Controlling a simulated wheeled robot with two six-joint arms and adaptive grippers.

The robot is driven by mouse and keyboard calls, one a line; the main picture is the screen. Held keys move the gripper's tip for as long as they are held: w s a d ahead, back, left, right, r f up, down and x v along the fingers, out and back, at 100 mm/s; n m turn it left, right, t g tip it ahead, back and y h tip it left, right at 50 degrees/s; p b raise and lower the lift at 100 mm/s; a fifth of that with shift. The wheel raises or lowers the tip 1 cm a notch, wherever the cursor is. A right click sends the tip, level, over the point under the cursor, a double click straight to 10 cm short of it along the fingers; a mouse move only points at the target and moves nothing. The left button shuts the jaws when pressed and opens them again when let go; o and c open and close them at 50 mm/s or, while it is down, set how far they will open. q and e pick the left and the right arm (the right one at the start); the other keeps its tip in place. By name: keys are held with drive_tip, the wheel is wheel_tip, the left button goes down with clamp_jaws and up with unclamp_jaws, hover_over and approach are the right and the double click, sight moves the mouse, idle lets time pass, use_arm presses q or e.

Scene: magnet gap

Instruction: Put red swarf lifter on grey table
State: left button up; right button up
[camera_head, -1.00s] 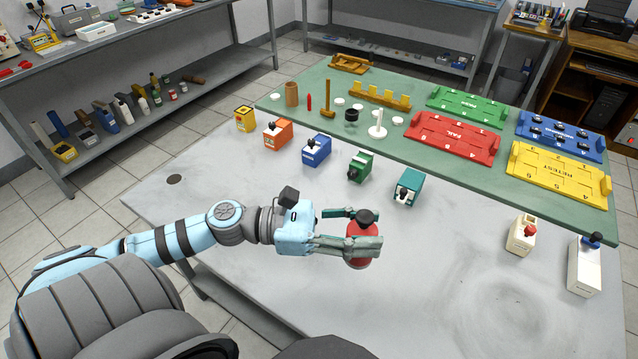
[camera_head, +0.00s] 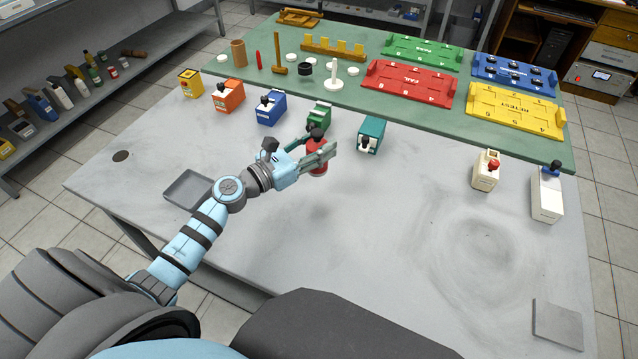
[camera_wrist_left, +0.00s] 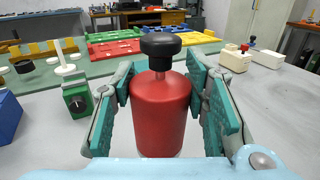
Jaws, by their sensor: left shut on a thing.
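The red swarf lifter (camera_head: 317,167) is a red cylinder with a black knob on top. My left gripper (camera_head: 318,155) is shut on it and holds it upright. In the left wrist view the lifter (camera_wrist_left: 161,112) stands between the two teal finger pads, and its lower end is hidden. A soft shadow on the grey table (camera_head: 390,215) lies below and apart from the lifter, so it appears to be held above the surface. My right gripper is not in view.
Orange (camera_head: 229,96), blue (camera_head: 271,108), green (camera_head: 319,117) and teal (camera_head: 370,135) blocks stand along the green mat's edge. White devices (camera_head: 486,170) stand at the right. A grey tray (camera_head: 187,190) lies left of my arm. The table's middle right is clear.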

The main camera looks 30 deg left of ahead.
sight(309, 173)
use_arm(q)
wheel_tip(309, 173, down, 7)
drive_tip(key=b, duration=0.3)
drive_tip(key=shift+b, duration=0.3)
drive_tip(key=shift+f, duration=0.35)
drive_tip(key=shift+r, duration=0.15)
drive_tip(key=shift+f, duration=0.2)
drive_tip(key=o, duration=1.3)
drive_tip(key=shift+c, duration=0.2)
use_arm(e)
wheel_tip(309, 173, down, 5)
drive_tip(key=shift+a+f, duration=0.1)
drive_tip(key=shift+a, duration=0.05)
